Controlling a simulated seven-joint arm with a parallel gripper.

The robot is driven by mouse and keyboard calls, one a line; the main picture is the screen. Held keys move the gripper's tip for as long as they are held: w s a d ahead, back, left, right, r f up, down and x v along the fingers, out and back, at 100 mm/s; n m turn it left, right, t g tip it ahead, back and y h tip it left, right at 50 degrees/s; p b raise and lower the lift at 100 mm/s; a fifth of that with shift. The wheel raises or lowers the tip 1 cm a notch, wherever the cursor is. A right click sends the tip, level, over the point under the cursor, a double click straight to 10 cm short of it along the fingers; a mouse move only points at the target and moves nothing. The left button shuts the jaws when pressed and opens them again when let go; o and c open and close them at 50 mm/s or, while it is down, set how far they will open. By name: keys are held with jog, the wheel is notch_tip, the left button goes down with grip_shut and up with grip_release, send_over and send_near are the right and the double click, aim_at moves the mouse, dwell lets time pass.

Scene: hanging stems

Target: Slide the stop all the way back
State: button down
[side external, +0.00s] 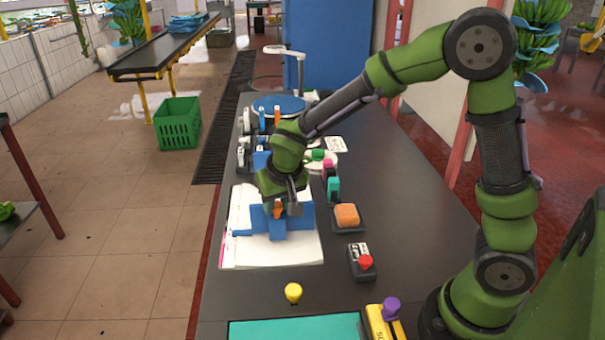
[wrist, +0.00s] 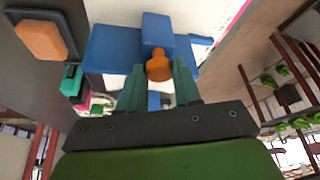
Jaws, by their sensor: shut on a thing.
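The stop looks to be the blue stepped block (side external: 267,221) with a small orange knob (side external: 278,209), standing on a white board (side external: 262,254) on the dark table. In the wrist view the blue stop (wrist: 112,50) lies across the top, its orange knob (wrist: 158,66) pointing at the camera. My gripper (side external: 284,207) is over the stop from above, and its two green fingers (wrist: 158,76) stand either side of the knob, shut on it. The fingertips' exact contact is partly hidden by the knob and block.
An orange block on a dark pad (side external: 347,215), a red-button box (side external: 362,262), a yellow knob (side external: 293,292) and a purple-knobbed yellow box (side external: 386,318) stand nearby. Pink and teal pieces (side external: 332,186) and several blue and orange items stand behind my gripper. Bare table lies to the right.

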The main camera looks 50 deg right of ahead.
jog(key=s+a, duration=0.4)
jog(key=c, duration=1.1)
grip_release()
jog(key=shift+r, duration=0.1)
jog(key=v, duration=1.6)
jog(key=shift+s+r, duration=0.3)
jog(key=shift+r, duration=0.05)
